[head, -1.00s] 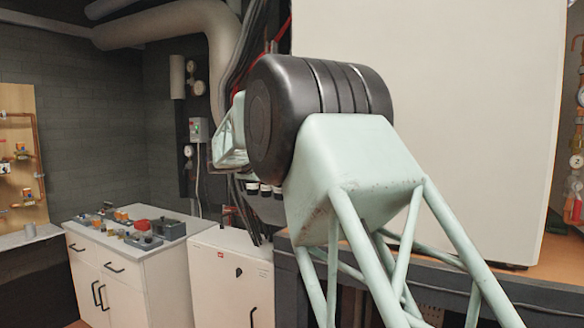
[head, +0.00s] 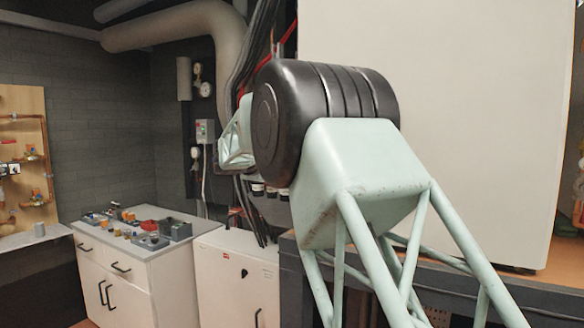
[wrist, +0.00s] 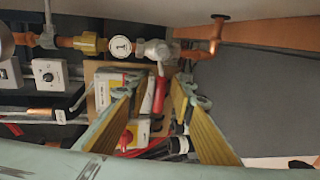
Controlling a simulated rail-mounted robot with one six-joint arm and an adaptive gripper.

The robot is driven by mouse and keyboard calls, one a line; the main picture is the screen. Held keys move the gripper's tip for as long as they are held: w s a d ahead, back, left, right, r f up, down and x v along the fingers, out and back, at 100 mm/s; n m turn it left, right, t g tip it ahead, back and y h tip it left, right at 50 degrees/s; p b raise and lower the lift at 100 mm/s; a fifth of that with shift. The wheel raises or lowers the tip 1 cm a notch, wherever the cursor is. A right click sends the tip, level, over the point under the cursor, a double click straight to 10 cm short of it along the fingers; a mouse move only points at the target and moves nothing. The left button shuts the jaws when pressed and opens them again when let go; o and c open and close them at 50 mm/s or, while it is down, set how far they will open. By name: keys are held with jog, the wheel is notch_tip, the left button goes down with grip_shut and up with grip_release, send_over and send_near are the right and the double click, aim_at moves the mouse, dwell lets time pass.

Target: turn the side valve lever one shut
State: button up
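In the wrist view, the red valve lever (wrist: 158,93) hangs down from a silver valve body (wrist: 155,51) on a copper pipe line. A round white tag marked 1 (wrist: 120,47) sits just left of the valve. My gripper (wrist: 157,86) is open, with its two yellow-padded fingers apart. The lever shows between the fingertips, nearer the right one. I cannot tell whether the tips reach it in depth, and no touch is visible. In the head view, my own arm hides the gripper and the lever.
A copper pipe elbow (wrist: 215,35) is right of the valve and a brass fitting (wrist: 85,43) left. A box with a red knob (wrist: 127,137) lies behind the left finger. The head view shows a white cabinet with loose parts on top (head: 120,262) and a large pale panel (head: 470,110).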

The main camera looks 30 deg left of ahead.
jog(key=shift+s, duration=0.15)
jog(key=s+r, duration=0.2)
jog(key=s, duration=0.9)
jog(key=shift+s+a+r, duration=0.15)
jog(key=shift+s+a, duration=0.1)
jog(key=shift+a, duration=0.05)
jog(key=shift+c, duration=0.4)
jog(key=shift+c, duration=1)
jog(key=shift+d, duration=0.2)
jog(key=shift+d+b, duration=0.4)
jog(key=shift+b, duration=0.2)
